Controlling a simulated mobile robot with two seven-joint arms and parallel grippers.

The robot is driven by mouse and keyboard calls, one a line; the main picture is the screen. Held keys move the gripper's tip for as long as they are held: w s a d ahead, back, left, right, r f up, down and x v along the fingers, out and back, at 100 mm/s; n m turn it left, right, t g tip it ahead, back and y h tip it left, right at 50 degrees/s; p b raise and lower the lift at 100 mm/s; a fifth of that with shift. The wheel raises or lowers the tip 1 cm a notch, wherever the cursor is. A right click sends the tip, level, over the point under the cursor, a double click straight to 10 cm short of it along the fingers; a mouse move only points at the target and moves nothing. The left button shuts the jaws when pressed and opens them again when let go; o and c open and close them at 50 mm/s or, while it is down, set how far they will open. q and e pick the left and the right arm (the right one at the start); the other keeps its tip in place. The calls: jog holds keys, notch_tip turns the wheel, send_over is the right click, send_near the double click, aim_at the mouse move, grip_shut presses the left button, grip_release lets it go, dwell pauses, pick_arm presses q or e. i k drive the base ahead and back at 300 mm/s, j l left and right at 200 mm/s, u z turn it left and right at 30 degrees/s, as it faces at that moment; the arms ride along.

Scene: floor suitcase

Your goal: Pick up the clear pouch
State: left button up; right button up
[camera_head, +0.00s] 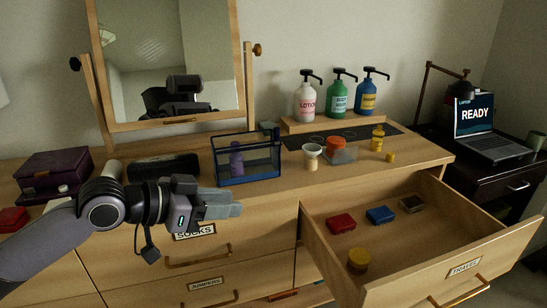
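The clear pouch (262,163) appears to be the see-through, box-shaped holder with dark blue edges on the dresser top, left of centre. A purple bottle (236,160) stands inside it. My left gripper (232,206) is in front of the dresser, below and in front of the pouch in the picture, with its fingers pointing right. It is apart from the pouch and nothing shows between its fingers. The fingers overlap in this view, so their gap cannot be made out. My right gripper is out of view.
An open drawer (394,248) juts out at right, holding red, blue and dark small boxes and a yellow jar (358,261). A white cup (311,157) and an orange-lidded container (341,151) stand right of the pouch. A mirror (170,60) and pump bottles (337,99) are behind.

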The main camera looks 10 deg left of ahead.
aim_at(256, 157)
jog(key=i+j+z, duration=0.2)
jog(key=j, duration=0.15)
jog(key=j+z, duration=0.2)
jog(key=j, duration=0.2)
jog(key=j+z, duration=0.1)
jog(key=j, duration=0.7)
jog(key=i+j, duration=0.3)
jog(key=i+l, duration=0.1)
jog(key=i, duration=0.1)
